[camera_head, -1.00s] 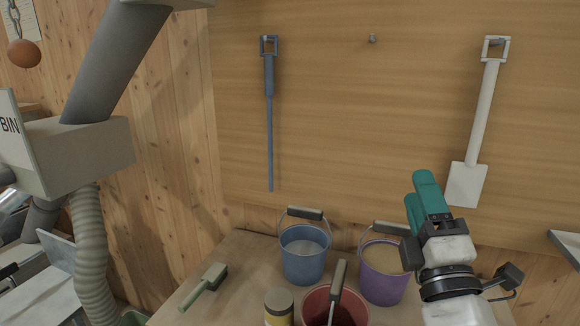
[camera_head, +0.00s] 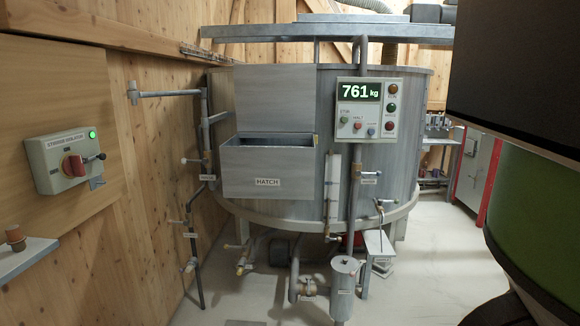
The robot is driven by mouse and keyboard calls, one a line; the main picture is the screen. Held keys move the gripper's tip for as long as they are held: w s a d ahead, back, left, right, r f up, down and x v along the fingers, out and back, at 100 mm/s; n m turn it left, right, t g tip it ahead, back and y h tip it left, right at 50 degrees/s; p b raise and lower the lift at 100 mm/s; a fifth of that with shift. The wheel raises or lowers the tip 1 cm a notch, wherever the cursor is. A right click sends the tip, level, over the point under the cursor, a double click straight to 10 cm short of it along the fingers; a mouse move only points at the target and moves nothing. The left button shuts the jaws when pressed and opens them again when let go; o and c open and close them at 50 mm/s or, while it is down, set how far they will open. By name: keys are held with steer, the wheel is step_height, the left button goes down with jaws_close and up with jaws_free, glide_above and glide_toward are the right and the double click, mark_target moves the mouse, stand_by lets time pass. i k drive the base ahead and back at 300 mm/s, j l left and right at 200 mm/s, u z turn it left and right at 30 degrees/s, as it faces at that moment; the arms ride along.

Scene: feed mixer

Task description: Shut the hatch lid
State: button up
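The hatch lid (camera_head: 274,98) is a flat grey metal panel standing upright against the side of the large round mixer tank (camera_head: 420,160). It rises from the back of a grey box labelled HATCH (camera_head: 267,166). The box's top is open and its dark inside shows. The lid is raised, not lying over the opening. My gripper is not in this view, so its state and its place relative to the lid do not show.
A control panel (camera_head: 368,110) reading 761 kg is right of the hatch. Pipes and valves (camera_head: 190,190) run down the left side. A wall isolator box (camera_head: 75,160) and a small shelf (camera_head: 28,252) are at left. Pale floor (camera_head: 415,262) lies in front, partly clear.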

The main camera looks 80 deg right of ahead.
mark_target(269, 97)
steer(key=i+l+z, duration=0.1)
steer(key=l+z, duration=0.15)
steer(key=z, duration=0.2)
steer(key=i+l+z, duration=0.15)
steer(key=z, duration=0.35)
steer(key=i+l+z, duration=0.2)
steer(key=z, duration=0.25)
steer(key=i+l+z, duration=0.15)
steer(key=i, duration=0.3)
steer(key=i+l+z, duration=0.1)
steer(key=i, duration=0.4)
steer(key=k+j, duration=0.1)
steer(key=j, duration=0.15)
steer(key=k+j, duration=0.15)
steer(key=j+u, duration=0.05)
